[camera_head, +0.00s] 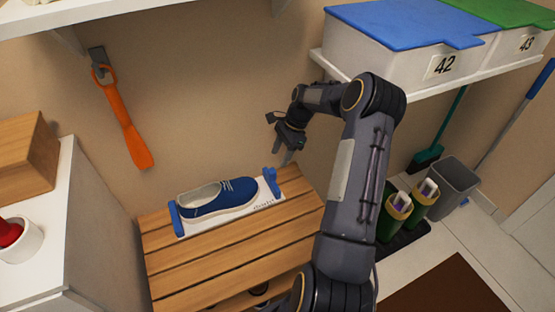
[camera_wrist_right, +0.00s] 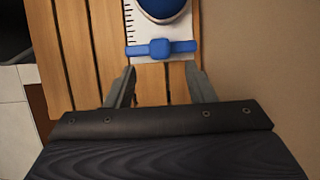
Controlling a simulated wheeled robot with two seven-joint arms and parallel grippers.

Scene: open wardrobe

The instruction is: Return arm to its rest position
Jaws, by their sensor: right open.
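My right arm reaches up and over the slatted wooden bench in the head view. My right gripper (camera_head: 284,155) is open and empty, above the bench's right back end, near the wall. In the right wrist view its two fingers (camera_wrist_right: 160,85) stand apart with bare slats between them. A blue shoe (camera_head: 218,199) with a pale sole lies on a white measuring board (camera_head: 262,207) with blue end pieces. In the wrist view the blue end piece (camera_wrist_right: 160,48) lies just beyond the fingertips, apart from them. My left gripper is not in view.
A shelf (camera_head: 430,83) with white bins, one with a blue lid (camera_head: 410,25), is at upper right. An orange shoehorn (camera_head: 125,118) hangs on the wall. A white cabinet (camera_head: 85,235) stands left. Green boots (camera_head: 395,212) and a grey bin (camera_head: 456,186) stand on the floor at right.

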